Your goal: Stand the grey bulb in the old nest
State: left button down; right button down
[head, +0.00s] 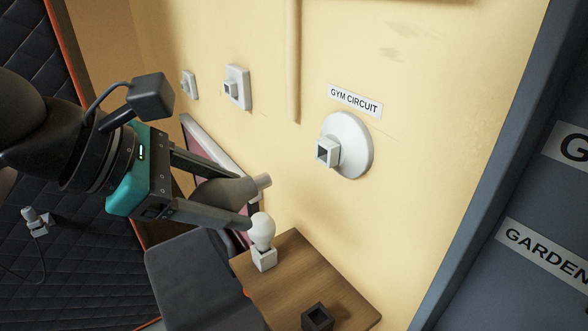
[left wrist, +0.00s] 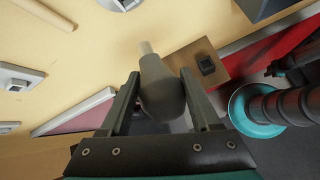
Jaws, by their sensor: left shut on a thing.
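My left gripper (head: 243,198) is shut on the grey bulb (head: 222,192), a dark grey body with a lighter stem pointing away from the jaws. The bulb is tilted, nearly lying along the fingers, above and left of the wooden top. It also shows between the fingers in the left wrist view (left wrist: 162,95). A dark square nest (head: 317,318) with an open top, seemingly the old nest, sits on the wooden top's near part. It also shows in the left wrist view (left wrist: 207,65). It looks empty in the head view.
A white bulb (head: 262,232) stands upright in a white block (head: 264,259) on the wooden top (head: 290,262), just below my left fingertips. A round white wall fitting (head: 352,142) with a square socket juts out under a "GYM CIRCUIT" label. A dark padded seat (head: 205,280) adjoins the wood.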

pick_arm(q)
jog(key=shift+s+a, duration=0.3)
jog(key=shift+a, duration=0.05)
